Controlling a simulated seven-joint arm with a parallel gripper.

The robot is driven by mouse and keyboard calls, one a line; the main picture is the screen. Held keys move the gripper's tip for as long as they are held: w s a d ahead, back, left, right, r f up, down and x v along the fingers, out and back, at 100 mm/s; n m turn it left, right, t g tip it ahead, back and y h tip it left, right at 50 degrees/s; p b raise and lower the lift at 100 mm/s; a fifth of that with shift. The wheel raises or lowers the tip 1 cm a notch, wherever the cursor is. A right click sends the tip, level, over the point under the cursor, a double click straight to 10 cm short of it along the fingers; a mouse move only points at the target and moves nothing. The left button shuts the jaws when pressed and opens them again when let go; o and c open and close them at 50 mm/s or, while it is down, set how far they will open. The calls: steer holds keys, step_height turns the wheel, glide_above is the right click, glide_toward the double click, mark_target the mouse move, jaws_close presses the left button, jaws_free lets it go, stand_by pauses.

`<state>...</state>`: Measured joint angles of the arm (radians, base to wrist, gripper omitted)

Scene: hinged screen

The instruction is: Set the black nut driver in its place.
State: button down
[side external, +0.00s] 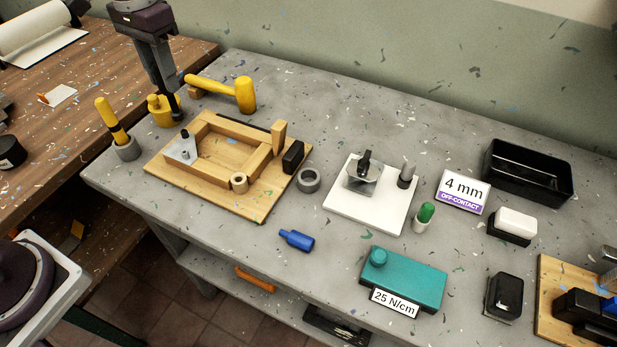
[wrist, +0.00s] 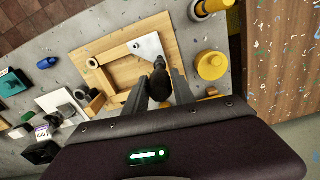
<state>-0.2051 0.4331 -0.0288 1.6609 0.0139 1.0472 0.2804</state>
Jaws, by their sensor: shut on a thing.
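My gripper (side external: 176,112) points down behind the far left corner of the wooden frame (side external: 232,130), in front of the yellow pot. In the wrist view my gripper (wrist: 163,88) has its two fingers closed about the black nut driver (wrist: 159,82). The driver's rounded end faces the camera and its narrower end points toward the pale corner plate (wrist: 148,46). In the side view a small dark upright piece (side external: 185,134) shows above the corner plate (side external: 181,151); I cannot tell whether it is part of the driver. The fingers hide part of the driver.
A yellow-handled tool (side external: 108,115) stands in a grey holder (side external: 127,150) left of the frame. A yellow pot (side external: 160,112) and yellow mallet (side external: 225,91) are close behind. An open grey ring (side external: 309,181) stands right of the board. A blue piece (side external: 297,240) lies in front.

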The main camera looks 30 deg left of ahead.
stand_by(0.3)
step_height(320, 180, up, 5)
steer(key=shift+w+f, duration=0.1)
steer(key=shift+f, duration=0.1)
steer(key=shift+w+d+r, duration=0.2)
steer(key=shift+d+r, duration=0.05)
steer(key=shift+d, duration=0.3)
steer(key=w+d+m, duration=0.2)
steer(key=d+m, duration=0.1)
steer(key=d, duration=2.4)
step_height(320, 180, down, 6)
steer(key=shift+w+f, duration=0.1)
steer(key=shift+f, duration=0.05)
steer(key=shift+f, duration=2.1)
